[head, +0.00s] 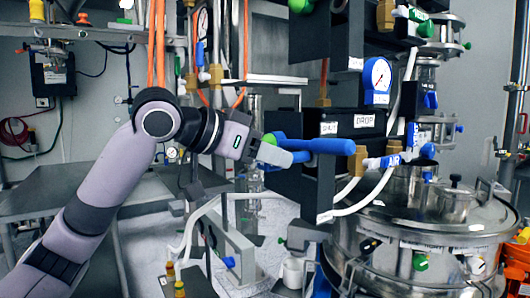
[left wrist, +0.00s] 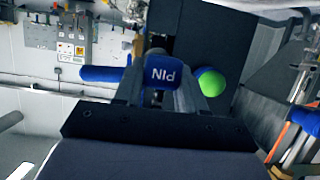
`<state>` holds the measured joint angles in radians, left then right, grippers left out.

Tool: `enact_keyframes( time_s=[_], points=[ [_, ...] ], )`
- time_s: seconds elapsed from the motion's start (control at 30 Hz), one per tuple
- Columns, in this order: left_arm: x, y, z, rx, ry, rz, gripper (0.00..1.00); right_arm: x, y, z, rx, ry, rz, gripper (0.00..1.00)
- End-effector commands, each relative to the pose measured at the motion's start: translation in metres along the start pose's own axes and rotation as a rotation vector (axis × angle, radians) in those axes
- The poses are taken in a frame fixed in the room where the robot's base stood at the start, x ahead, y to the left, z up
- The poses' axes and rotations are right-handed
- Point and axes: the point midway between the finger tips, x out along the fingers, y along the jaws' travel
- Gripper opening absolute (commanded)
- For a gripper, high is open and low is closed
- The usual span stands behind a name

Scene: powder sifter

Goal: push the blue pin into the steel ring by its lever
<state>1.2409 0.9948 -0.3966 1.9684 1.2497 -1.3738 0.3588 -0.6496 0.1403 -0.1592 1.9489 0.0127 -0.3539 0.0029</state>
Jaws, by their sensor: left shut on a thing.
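The blue pin (head: 325,146) lies level in the head view, to the right of my left gripper (head: 274,153), in front of a black block. A green ball (head: 270,138) shows right by the gripper. In the left wrist view, my left gripper (left wrist: 160,92) is shut on the blue lever (left wrist: 160,73), which carries an upside-down "PIN" label. A blue rod (left wrist: 103,74) sticks out left of the fingers and the green ball (left wrist: 210,82) is on their right. I cannot make out the steel ring. My right gripper is not in view.
A black block with "SHUT" and "DROP" labels (head: 365,121) stands behind the pin. A blue-rimmed gauge (head: 377,78) is above it. A large steel vessel (head: 430,225) with hoses fills the lower right. A grey table (head: 60,198) is at the left.

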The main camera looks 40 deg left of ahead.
Motion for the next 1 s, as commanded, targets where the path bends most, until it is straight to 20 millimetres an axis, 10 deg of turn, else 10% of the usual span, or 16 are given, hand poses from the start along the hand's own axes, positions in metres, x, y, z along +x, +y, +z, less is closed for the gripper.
enact_keyframes(
  time_s=[1.0],
  points=[
    [0.023, 0.0, -0.011, 0.0, 0.001, 0.0, 0.07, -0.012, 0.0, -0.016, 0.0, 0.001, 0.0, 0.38]
  ],
)
